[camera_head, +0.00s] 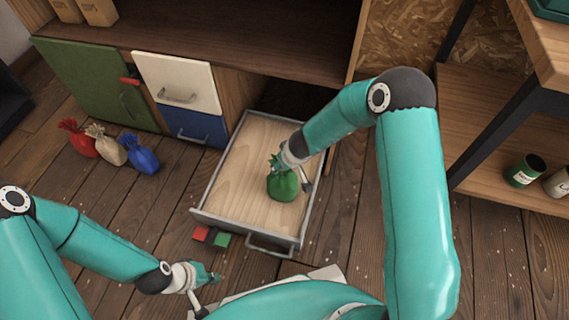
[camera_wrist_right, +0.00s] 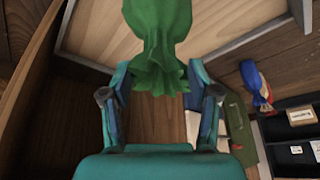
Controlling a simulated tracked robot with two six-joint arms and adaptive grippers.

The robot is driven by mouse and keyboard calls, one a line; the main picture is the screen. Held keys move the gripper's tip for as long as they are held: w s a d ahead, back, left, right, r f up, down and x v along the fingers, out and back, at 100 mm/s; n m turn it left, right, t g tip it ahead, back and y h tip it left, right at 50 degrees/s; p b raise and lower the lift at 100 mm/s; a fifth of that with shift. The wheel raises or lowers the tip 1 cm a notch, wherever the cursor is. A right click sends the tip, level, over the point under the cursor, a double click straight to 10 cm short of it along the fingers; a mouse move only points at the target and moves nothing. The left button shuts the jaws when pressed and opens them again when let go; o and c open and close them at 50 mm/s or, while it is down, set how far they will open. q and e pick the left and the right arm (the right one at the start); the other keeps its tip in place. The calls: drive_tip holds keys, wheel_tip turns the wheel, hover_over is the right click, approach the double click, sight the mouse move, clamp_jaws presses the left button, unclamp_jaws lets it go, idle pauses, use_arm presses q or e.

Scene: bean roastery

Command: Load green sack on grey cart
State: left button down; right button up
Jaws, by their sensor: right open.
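The green sack (camera_head: 282,184) stands in the open drawer (camera_head: 240,165), its gathered neck up. My right gripper (camera_head: 290,172) is at the neck, with its jaws apart. In the right wrist view the green sack (camera_wrist_right: 160,45) lies just ahead of and between the open fingers of my right gripper (camera_wrist_right: 162,95), with a gap on either side. My left gripper (camera_head: 208,292) is low at the front left, open and empty, away from the sack. I cannot make out a grey cart for certain.
Red (camera_head: 78,140), cream (camera_head: 105,146) and blue (camera_head: 140,154) sacks stand on the floor at left. Red (camera_head: 200,233) and green (camera_head: 222,240) blocks show by the drawer's front. The cabinet (camera_head: 215,40) is behind; a shelf unit (camera_head: 510,165) stands at right.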

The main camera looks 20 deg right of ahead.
drive_tip(key=a+p+v, duration=0.1)
drive_tip(key=p+v, duration=0.2)
drive_tip(key=v, duration=0.4)
drive_tip(key=s+a+f+m+g+y, duration=0.1)
drive_tip(key=s+f+m+g, duration=0.1)
drive_tip(key=s, duration=0.9)
drive_tip(key=s+a+f+m+g+y, duration=0.1)
drive_tip(key=s+f, duration=0.4)
drive_tip(key=s, duration=0.6)
drive_tip(key=shift+s+a+f+m+g+y, duration=0.2)
drive_tip(key=shift+a+f+m+g+y, duration=0.3)
drive_tip(key=shift+a, duration=0.35)
drive_tip(key=shift+r, duration=0.15)
wheel_tip(320, 180, up, 31)
drive_tip(key=p, duration=3)
drive_tip(key=shift+p, duration=0.35)
